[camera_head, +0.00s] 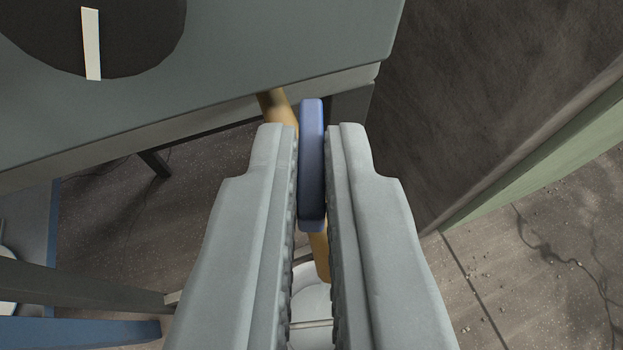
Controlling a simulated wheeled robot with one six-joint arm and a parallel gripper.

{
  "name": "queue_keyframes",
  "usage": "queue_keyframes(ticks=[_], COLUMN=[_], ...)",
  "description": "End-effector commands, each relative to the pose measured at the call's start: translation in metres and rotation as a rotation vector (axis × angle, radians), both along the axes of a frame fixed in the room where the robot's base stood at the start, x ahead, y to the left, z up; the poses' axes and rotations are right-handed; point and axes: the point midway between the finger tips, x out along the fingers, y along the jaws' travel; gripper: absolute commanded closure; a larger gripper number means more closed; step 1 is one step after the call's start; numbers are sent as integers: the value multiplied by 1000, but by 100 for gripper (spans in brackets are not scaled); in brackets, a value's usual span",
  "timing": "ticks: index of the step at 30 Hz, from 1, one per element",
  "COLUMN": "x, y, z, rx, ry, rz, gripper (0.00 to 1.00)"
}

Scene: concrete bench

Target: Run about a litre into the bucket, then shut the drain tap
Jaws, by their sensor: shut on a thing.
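My gripper (312,140) is shut on a blue lever handle (312,165), one finger on each side of it. The handle stands over a brass tap body (278,108) that comes out from under a grey-green tank or cabinet (240,75). The handle lies nearly in line with the brass pipe, at a slight angle. The brass spout (319,258) shows between my fingers. Below it is a white bucket (311,285), mostly hidden by my fingers. I see no clear water stream, and the level in the bucket cannot be made out.
A black disc (130,40) with a white bar is on the grey-green surface at the top left. A dark wall or panel (470,90) with a pale green edge (540,150) stands at the right. Blue and grey frame bars (75,332) lie at the lower left. Cracked concrete floor shows at lower right.

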Motion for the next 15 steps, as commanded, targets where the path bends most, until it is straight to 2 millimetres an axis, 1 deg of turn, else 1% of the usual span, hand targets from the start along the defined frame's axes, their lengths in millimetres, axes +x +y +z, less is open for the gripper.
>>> queue_keyframes(ticks=[12, 13, 15], x=[0, 0, 0], y=[0, 0, 0], z=[1, 1, 1], rx=[0, 0, 0], ry=[-1, -1, -1], rz=[15, 15, 15], gripper=[100, 91, 77])
